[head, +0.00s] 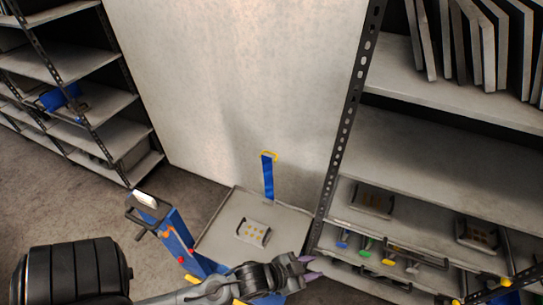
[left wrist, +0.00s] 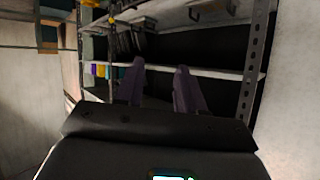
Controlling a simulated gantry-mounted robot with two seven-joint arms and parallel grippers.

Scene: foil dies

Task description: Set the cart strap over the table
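The cart strap (head: 268,177) is a blue band with a yellow end piece, standing up at the far edge of the cart's grey table (head: 215,240). A grey foil die (head: 254,232) with yellow spots and dark handles lies on the table. The cart's blue post and dark handle (head: 150,210) stand at the table's left. My left gripper (head: 313,266) is at the table's near right, apart from the strap, die and table handle. Its purple fingers are spread with nothing between them, as the left wrist view (left wrist: 161,90) also shows. My right gripper is out of view.
A shelf rack (head: 450,95) stands close on the right, with upright panels on top and several coloured-handled items and dies on lower shelves. Another rack (head: 65,65) stands at the left. A pale wall panel (head: 235,75) closes the back. Bare floor (head: 60,190) lies left of the cart.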

